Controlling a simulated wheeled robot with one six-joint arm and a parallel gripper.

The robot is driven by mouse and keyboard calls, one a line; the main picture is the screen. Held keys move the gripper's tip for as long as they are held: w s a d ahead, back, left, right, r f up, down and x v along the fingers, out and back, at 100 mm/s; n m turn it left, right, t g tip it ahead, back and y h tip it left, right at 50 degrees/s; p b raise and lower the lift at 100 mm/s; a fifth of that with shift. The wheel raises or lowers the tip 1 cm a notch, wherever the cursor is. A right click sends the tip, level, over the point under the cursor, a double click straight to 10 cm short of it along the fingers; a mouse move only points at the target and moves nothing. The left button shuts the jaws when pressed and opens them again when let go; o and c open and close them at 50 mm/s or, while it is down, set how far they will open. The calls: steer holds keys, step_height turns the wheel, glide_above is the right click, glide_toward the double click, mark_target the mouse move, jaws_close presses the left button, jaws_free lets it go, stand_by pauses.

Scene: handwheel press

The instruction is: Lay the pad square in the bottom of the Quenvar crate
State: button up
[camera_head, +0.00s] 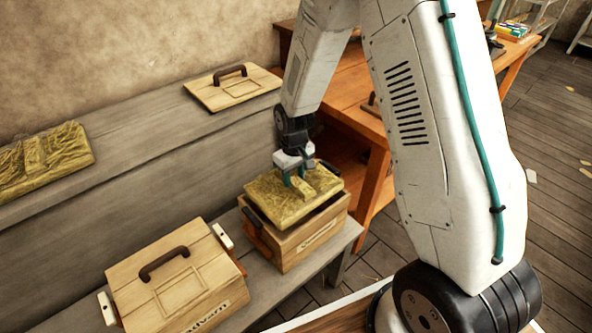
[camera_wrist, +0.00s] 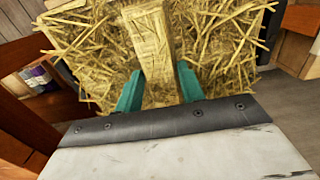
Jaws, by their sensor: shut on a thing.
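A straw pad (camera_head: 275,206) hangs level or nearly so at the mouth of an open wooden crate (camera_head: 300,248). It covers most of the opening, with a dark gap along the right side. The lettering on this crate's front is too small to read. My gripper (camera_head: 298,180) is above the pad, shut on the raised block at its middle. In the wrist view the teal fingers (camera_wrist: 158,92) clasp this pale block, with loose straw of the pad (camera_wrist: 95,60) around it. The crate's bottom is hidden under the pad.
A closed crate (camera_head: 200,293) with a brown-handled lid stands at the front left of the bench. Another lid (camera_head: 215,96) and a second straw pad (camera_head: 70,165) lie on the grey ledge behind. An orange wooden table (camera_head: 345,92) stands behind my arm.

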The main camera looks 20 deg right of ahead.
steer(key=shift+f, duration=9.85)
steer(key=shift+f, duration=0.15)
steer(key=o, duration=1.2)
step_height(320, 180, up, 8)
steer(key=shift+f, duration=0.1)
steer(key=shift+r, duration=6.85)
